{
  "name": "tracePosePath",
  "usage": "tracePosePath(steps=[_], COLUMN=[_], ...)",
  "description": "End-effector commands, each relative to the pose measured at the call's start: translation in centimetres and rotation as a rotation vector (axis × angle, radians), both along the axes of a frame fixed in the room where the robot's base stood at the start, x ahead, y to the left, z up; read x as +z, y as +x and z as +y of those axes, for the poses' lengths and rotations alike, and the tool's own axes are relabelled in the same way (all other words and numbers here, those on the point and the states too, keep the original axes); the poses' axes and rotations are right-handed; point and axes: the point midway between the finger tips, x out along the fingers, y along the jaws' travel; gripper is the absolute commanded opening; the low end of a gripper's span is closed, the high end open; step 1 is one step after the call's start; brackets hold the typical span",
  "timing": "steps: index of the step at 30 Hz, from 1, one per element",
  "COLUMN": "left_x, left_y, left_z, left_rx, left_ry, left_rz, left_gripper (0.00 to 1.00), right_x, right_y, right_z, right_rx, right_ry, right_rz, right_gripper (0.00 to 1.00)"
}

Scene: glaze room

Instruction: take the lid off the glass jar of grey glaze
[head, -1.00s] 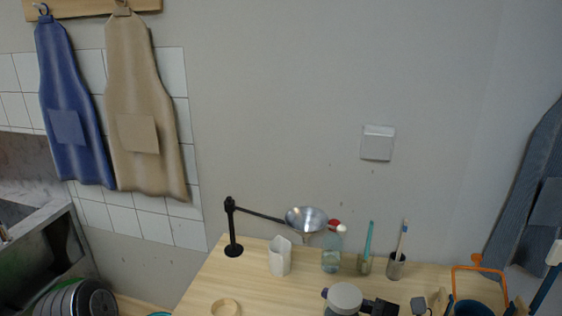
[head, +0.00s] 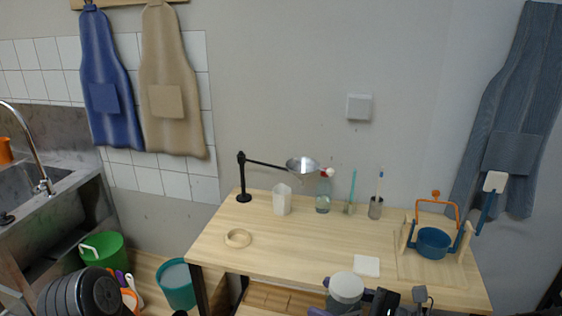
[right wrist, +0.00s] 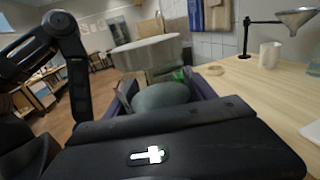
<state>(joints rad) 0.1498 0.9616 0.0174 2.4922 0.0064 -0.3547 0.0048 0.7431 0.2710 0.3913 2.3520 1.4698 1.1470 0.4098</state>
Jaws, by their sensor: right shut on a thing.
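The glass jar of grey glaze (head: 344,305) is at the bottom edge of the head view, with a pale grey round lid (head: 346,284) on top. My right gripper (head: 344,296) is shut around the jar, with a purple finger showing at its left side. In the right wrist view the purple fingers flank the rounded grey-green jar body (right wrist: 160,97), and the pale lid (right wrist: 146,52) shows above it. The lower part of the jar is hidden.
On the wooden table (head: 300,245) are a wooden ring (head: 237,238), a white cup (head: 282,200), a funnel on a black stand (head: 302,165), a bottle (head: 323,195), brush holders (head: 375,208), a white tile (head: 366,266) and a blue pot in a wooden frame (head: 433,242). The table's middle is clear.

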Motion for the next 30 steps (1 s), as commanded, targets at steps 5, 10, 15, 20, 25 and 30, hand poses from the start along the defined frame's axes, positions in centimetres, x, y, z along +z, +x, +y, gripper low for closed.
tracePosePath(steps=[5, 10, 15, 20, 25, 30], left_x=[0.0, 0.0, 0.0, 0.0, 0.0, 0.0], left_y=[0.0, 0.0, 0.0, 0.0, 0.0, 0.0], left_z=[0.0, 0.0, 0.0, 0.0, 0.0, 0.0], left_rx=[0.000, 0.000, 0.000, 0.000, 0.000, 0.000], left_ry=[0.000, 0.000, 0.000, 0.000, 0.000, 0.000], left_rz=[-0.001, -0.001, 0.000, 0.000, 0.000, 0.000], left_gripper=[0.86, 0.86, 0.86, 0.86, 0.86, 0.86], right_x=[-1.0, -3.2, -6.4, -9.6, -11.7, -11.9], right_y=[1.0, 1.8, 2.2, 2.2, 1.8, 1.7], right_z=[-1.7, -3.9, -6.5, -8.7, -10.0, -10.2], right_rx=[-0.003, -0.025, -0.061, -0.102, -0.137, -0.143], right_ry=[0.004, 0.005, 0.005, 0.005, 0.003, 0.001], right_rz=[-0.002, -0.001, 0.001, 0.002, -0.003, -0.005], right_gripper=[0.00, 0.00, 0.00, 0.00, 0.00, 0.00])
